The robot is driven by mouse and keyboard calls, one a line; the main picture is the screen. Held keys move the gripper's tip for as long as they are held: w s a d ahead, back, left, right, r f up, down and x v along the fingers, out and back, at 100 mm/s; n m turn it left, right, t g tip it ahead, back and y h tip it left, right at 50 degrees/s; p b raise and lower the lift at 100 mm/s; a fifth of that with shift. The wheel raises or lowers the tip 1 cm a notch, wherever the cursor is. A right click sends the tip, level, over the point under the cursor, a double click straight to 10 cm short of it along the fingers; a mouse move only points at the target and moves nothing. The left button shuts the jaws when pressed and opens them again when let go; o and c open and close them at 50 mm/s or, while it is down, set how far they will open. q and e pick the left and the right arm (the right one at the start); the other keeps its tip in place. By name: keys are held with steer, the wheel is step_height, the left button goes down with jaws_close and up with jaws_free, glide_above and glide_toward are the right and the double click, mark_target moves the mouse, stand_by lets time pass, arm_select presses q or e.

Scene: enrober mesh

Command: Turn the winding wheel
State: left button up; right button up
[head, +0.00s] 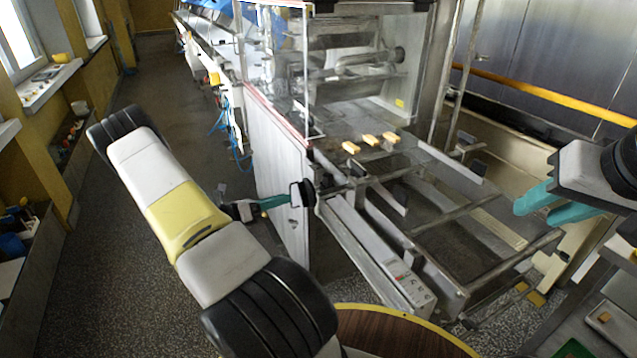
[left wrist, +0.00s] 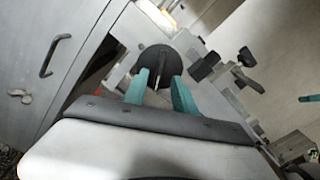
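The winding wheel (head: 308,194) is a dark round disc at the corner of the machine's white side panel. In the left wrist view the wheel (left wrist: 154,60) is a black disc with a thin light pin or handle pointing toward my fingers. My left gripper (head: 283,201) is at the wheel, its teal fingertips close to the disc. In the left wrist view the left gripper's two fingers (left wrist: 160,80) stand apart, with the wheel and pin between and beyond them. I cannot tell whether they touch it. My right gripper (head: 540,205) is empty at the right, teal fingers apart.
The machine's open metal frame (head: 450,215) fills the middle, with yellow blocks (head: 371,140) on its bed. A control strip (head: 385,265) runs along its near side. A round brown table (head: 390,335) is at the bottom. The floor aisle (head: 185,100) at left is clear.

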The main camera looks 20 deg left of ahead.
mark_target(311, 192)
arm_select(q)
steer(key=shift+x, duration=2.5)
jaws_close()
